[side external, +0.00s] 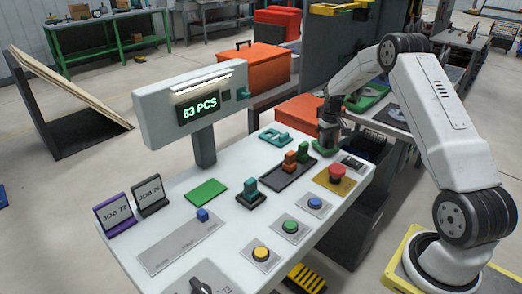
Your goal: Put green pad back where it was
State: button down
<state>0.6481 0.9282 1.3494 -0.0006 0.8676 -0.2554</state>
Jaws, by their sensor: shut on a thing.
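A flat green pad (206,192) lies on the white sloping console (225,260), left of the middle and below the display post. My gripper (326,149) is at the console's far right edge, well to the right of this pad and apart from it. Its jaws are shut on a small dark greenish thing, mostly hidden by the fingers; I cannot tell its shape.
A teal lever (250,190) stands right of the pad. The display (190,100) rises behind.

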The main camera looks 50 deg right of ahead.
aim_at(328, 138)
jog(key=shift+f, duration=0.3)
jog(key=shift+f, duration=0.15)
jog(key=shift+c, duration=1.4)
grip_release()
notch_tip(328, 138, up, 12)
